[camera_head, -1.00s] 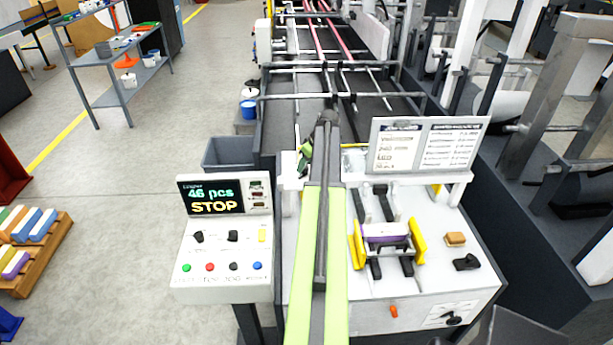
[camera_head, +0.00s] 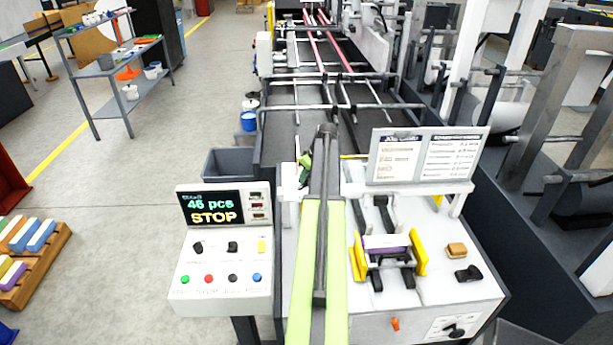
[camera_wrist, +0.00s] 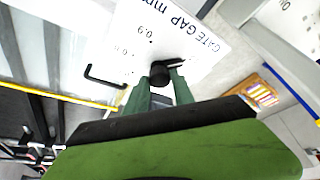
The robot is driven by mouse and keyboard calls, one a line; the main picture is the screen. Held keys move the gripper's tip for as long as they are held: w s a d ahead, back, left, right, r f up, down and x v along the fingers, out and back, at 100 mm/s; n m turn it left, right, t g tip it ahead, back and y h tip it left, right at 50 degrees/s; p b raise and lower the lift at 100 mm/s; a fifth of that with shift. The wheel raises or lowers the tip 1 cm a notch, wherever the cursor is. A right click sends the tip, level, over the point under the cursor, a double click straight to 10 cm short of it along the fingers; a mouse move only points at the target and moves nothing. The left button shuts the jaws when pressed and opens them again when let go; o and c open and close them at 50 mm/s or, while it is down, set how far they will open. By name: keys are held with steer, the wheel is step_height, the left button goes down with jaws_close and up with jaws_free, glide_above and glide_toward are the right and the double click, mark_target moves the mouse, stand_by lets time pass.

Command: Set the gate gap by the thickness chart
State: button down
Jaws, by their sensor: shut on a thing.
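In the wrist view my gripper (camera_wrist: 160,80) has its dark green fingers closed around the black knob (camera_wrist: 159,70). The knob sits on a white dial plate (camera_wrist: 205,68) lettered "GATE GAP mm", with 0.9 legible above the knob; other marks are partly hidden or unclear. The exact setting cannot be read. In the head view a signboard (camera_head: 428,157) carries two printed sheets, too small to read. A white plate with a black knob (camera_head: 456,332) shows low on the front panel; I cannot tell whether it is the same dial.
A control box (camera_head: 222,250) shows "46 pcs STOP" above coloured buttons. A purple-edged stack (camera_head: 386,244) sits between yellow guides. A tan block (camera_head: 457,250) lies nearby. A grey bin (camera_head: 229,161) stands at left.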

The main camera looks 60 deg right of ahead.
steer(key=m, duration=0.2)
steer(key=m+h, duration=0.1)
steer(key=m, duration=0.1)
steer(key=shift+a+h, duration=0.2)
steer(key=shift+h, duration=0.1)
steer(key=shift+w+a+m+g+h, duration=0.1)
steer(key=shift+m+g+h, duration=0.25)
steer(key=shift+m, duration=0.75)
steer(key=shift+m+g+h, duration=0.15)
steer(key=shift+m+g, duration=0.3)
steer(key=shift+m, duration=0.95)
steer(key=c, duration=1.1)
jaws_free()
steer(key=p+v, duration=1.6)
steer(key=v, duration=0.1)
steer(key=shift+w+a+r, duration=0.1)
steer(key=shift+a+r, duration=0.05)
steer(key=shift+a, duration=0.05)
